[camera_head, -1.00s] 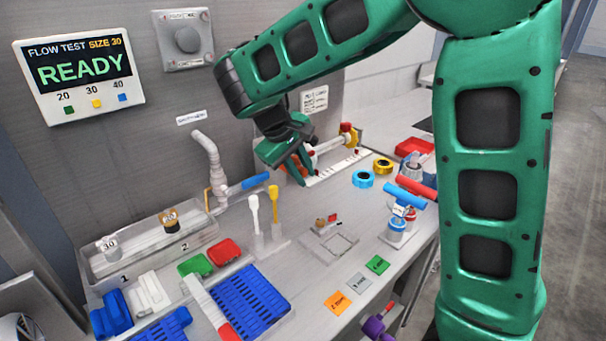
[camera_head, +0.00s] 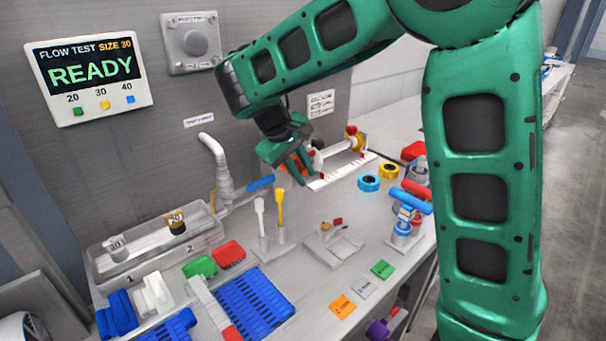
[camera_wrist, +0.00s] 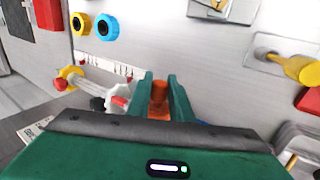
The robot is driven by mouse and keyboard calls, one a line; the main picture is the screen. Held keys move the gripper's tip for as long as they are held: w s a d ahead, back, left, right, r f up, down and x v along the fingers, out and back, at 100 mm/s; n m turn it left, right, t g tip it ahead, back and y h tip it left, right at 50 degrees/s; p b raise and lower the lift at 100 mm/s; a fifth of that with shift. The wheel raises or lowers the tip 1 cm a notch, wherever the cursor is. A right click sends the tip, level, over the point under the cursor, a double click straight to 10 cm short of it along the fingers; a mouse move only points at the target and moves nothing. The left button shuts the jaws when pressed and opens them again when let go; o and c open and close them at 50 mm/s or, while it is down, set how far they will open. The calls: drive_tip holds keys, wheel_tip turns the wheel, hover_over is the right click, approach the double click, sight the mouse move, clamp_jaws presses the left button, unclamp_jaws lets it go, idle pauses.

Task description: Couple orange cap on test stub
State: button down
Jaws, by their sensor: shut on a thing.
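My gripper (camera_head: 302,172) is over the back of the bench, pointing down, just left of the test rig. In the wrist view my gripper (camera_wrist: 163,90) is shut on the orange cap (camera_wrist: 158,98), which sits between the two green fingers. In the head view only a bit of orange shows beside the fingers. The test rig (camera_head: 340,160) has a white horizontal tube, with a yellow ring and red knob at its right end. In the wrist view its white tube (camera_wrist: 95,88) ends close left of the fingers. I cannot tell which part is the stub, or whether the cap touches it.
A blue ring (camera_head: 368,183) and a yellow ring (camera_head: 389,171) lie right of the rig. A blue-handled pipe (camera_head: 226,185) stands to the left. White and yellow upright tools (camera_head: 280,215) stand in front. The display (camera_head: 92,72) reads "READY", size 30.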

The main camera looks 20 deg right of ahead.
drive_tip(key=shift+w+a, duration=0.1)
drive_tip(key=shift+w, duration=0.1)
drive_tip(key=c, duration=1.5)
unclamp_jaws()
